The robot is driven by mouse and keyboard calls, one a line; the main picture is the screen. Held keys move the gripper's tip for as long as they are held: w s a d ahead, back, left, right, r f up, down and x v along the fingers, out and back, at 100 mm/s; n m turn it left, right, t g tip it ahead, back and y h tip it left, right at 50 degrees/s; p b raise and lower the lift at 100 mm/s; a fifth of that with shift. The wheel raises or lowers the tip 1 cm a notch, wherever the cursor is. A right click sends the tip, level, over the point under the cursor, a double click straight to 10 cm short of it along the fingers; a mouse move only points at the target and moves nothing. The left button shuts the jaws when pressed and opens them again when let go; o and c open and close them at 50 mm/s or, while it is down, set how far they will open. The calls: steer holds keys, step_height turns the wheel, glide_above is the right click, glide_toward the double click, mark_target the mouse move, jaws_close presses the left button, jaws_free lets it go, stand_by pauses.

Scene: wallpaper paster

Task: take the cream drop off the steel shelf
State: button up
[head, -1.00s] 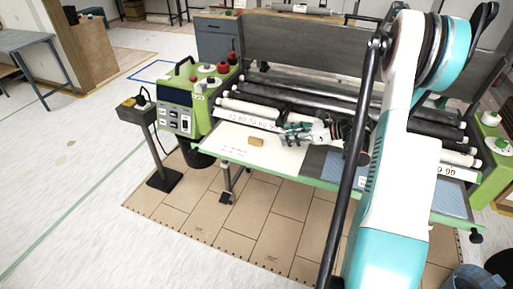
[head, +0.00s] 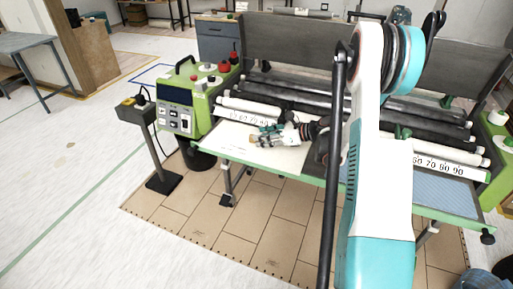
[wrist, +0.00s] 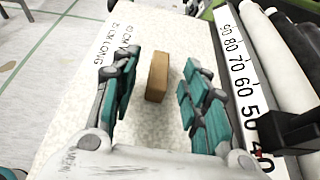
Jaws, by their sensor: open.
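A cream sheet (head: 284,160) lies flat at the left of the machine's front shelf (head: 314,166). In the wrist view the sheet (wrist: 152,34) has printed lettering by its left edge. My gripper (head: 263,136) is above the sheet, open. In the wrist view its teal fingers (wrist: 158,88) show on either side of the block, with gaps on both sides. I cannot tell how high the fingertips are above the sheet.
A white number scale (wrist: 240,80) and rollers (wrist: 283,62) run behind the shelf, close to my right-hand fingers. A blue patterned sheet (head: 447,196) lies at the shelf's right. A green control box (head: 188,112) stands at the left end.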

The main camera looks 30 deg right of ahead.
steer(key=shift+x, duration=0.95)
jaws_close()
